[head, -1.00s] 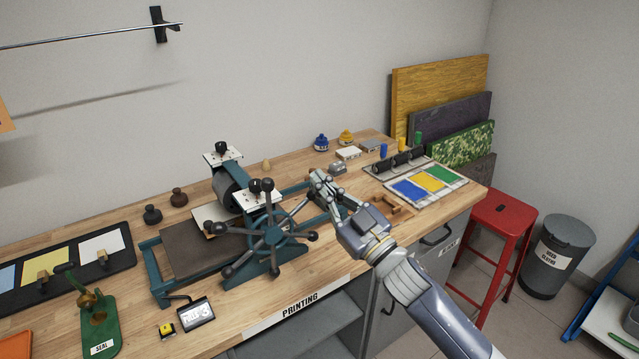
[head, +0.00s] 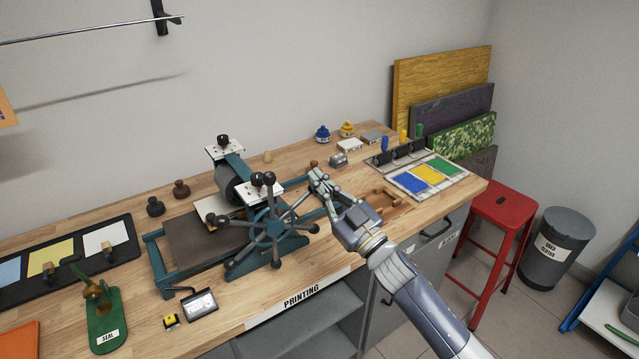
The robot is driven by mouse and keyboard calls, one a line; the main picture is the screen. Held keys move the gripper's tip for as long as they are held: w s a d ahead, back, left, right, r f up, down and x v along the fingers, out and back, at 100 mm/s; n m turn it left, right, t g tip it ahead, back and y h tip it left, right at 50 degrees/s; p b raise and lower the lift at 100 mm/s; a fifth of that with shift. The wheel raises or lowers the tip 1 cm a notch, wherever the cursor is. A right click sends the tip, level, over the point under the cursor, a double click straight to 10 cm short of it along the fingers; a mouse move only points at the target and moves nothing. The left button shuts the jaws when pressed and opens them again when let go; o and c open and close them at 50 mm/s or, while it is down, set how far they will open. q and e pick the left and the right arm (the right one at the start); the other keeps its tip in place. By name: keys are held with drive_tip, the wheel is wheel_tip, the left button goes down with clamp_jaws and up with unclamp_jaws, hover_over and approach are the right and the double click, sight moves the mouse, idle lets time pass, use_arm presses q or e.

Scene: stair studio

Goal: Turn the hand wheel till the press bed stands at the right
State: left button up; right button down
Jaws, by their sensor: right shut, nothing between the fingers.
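The teal printing press stands on the wooden bench, with a dark roller (head: 233,183) across it. Its hand wheel (head: 271,228) faces the front and has several dark knobbed spokes. The dark brown press bed (head: 205,243) lies on the rails at the left of the roller, with a pale sheet partly under the roller. My right gripper (head: 316,181) is shut and empty, at the right of the wheel near its upper right spoke. I cannot tell whether it touches that spoke. My left gripper is not in view.
Ink slabs in blue, yellow and green (head: 427,178) lie right of my right arm. A small wooden rack (head: 385,198) is close beside it.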

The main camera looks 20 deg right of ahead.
drive_tip(key=shift+w+d+f+m, duration=0.15)
drive_tip(key=shift+f+m, duration=0.15)
drive_tip(key=shift+m, duration=0.2)
drive_tip(key=shift+d+f, duration=0.1)
drive_tip(key=shift+f, duration=0.05)
drive_tip(key=shift+f+m+h+b, duration=0.5)
drive_tip(key=shift+f+m+h, duration=1.05)
drive_tip(key=shift+f+m, duration=1.6)
drive_tip(key=shift+f+m+h+b, duration=0.45)
drive_tip(key=shift+f+m+h, duration=1.55)
drive_tip(key=shift+m, duration=1.7)
drive_tip(key=shift+f+m+h+b, duration=0.5)
drive_tip(key=shift+f+m+h, duration=0.65)
drive_tip(key=shift+f+m, duration=2.2)
drive_tip(key=shift+r, duration=0.15)
